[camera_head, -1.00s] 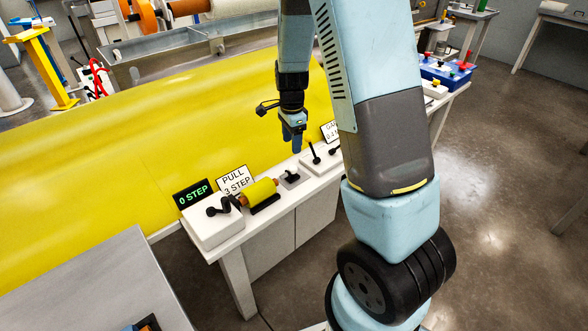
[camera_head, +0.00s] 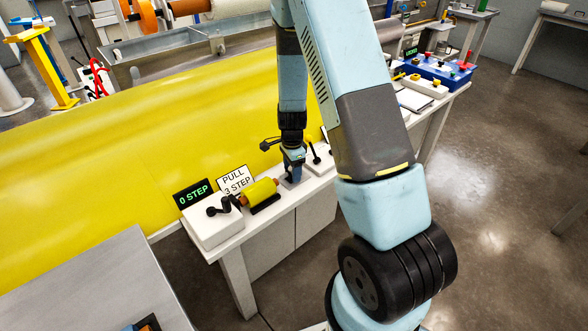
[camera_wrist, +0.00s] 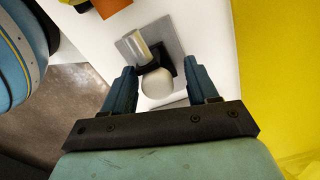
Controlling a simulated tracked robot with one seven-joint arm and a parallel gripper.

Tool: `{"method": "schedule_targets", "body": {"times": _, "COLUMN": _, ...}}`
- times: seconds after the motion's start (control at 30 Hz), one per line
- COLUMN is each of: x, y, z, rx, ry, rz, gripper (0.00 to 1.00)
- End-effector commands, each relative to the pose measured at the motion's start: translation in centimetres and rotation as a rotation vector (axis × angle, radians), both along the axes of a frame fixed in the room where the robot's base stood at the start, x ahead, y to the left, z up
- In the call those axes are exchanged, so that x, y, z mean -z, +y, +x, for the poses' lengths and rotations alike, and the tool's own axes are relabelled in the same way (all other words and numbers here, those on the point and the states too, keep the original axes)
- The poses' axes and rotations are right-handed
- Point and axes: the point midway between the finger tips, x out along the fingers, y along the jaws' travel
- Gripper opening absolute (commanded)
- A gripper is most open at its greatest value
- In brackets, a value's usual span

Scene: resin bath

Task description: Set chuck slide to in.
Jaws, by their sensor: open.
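My gripper (camera_head: 293,178) is low over the white bench top, at a small control between the yellow roller and the lever box. In the wrist view my gripper (camera_wrist: 160,88) is open, with one finger on each side of a pale rounded knob (camera_wrist: 158,90). The knob sits by a black block on a grey metal plate (camera_wrist: 172,36) with a light bar on it. I take this for the chuck slide, but no label for it is readable. In the head view my gripper hides most of it. I cannot tell whether the fingers touch the knob.
A yellow roller (camera_head: 261,191) with a black crank (camera_head: 222,206) stands to the left, by a "0 STEP" display (camera_head: 192,194) and a "PULL 3 STEP" sign (camera_head: 234,180). A black lever (camera_head: 313,153) stands close on the right. A yellow sheet (camera_head: 110,150) lies behind the bench.

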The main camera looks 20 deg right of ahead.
Motion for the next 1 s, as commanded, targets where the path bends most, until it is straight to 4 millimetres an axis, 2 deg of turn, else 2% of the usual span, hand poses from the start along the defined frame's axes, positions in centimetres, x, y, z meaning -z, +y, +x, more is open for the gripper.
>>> {"method": "schedule_targets", "body": {"times": 0.23, "x": 0.03, "y": -0.02, "z": 0.01, "rx": 0.0, "ry": 0.0, "rz": 0.0, "gripper": 0.58}}
{"method": "schedule_targets", "body": {"times": 0.83, "x": -0.07, "y": -0.02, "z": 0.26, "rx": 0.001, "ry": -0.006, "rz": 0.0, "gripper": 0.01}}
{"method": "schedule_targets", "body": {"times": 1.0, "x": -0.11, "y": -0.02, "z": 0.34, "rx": 0.002, "ry": -0.008, "rz": 0.0, "gripper": 0.0}}
